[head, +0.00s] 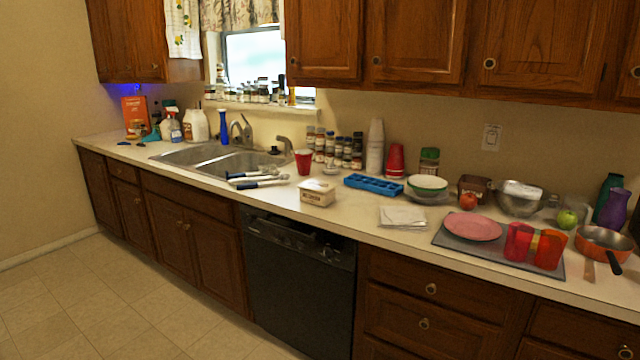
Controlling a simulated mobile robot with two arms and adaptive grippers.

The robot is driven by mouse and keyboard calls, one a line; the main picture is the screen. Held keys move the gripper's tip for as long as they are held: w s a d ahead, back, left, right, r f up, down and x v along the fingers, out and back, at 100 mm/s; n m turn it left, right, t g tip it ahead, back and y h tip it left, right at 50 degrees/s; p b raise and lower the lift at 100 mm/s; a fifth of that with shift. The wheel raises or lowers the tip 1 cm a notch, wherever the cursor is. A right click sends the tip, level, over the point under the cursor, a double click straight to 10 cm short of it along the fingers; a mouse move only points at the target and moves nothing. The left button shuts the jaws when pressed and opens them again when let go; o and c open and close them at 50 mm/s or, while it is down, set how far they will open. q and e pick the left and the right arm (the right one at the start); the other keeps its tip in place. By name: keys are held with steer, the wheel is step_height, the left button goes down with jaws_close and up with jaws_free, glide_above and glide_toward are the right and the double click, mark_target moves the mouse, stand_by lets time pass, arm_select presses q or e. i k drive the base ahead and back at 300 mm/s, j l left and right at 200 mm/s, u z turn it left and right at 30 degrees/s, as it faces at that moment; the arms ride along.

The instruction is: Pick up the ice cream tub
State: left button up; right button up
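A small cream rectangular tub with a lid and a dark label on its front, which looks like the ice cream tub (317,194), stands upright near the front edge of the counter, above the black dishwasher. Its label is too small to read. Nothing covers it from this side. Neither of my grippers shows in the head view.
Dark-handled utensils (258,179) lie left of the tub by the sink (207,159). A red cup (303,162) stands behind it, and a blue ice tray (373,184) lies behind right. White napkins (403,217) lie to the right. Bare counter (350,207) shows between tub and napkins.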

mark_target(317, 193)
steer(key=i+l+u, duration=0.15)
steer(key=i, duration=0.4)
steer(key=i+l+u, duration=0.2)
steer(key=i+l, duration=0.25)
steer(key=i, duration=0.05)
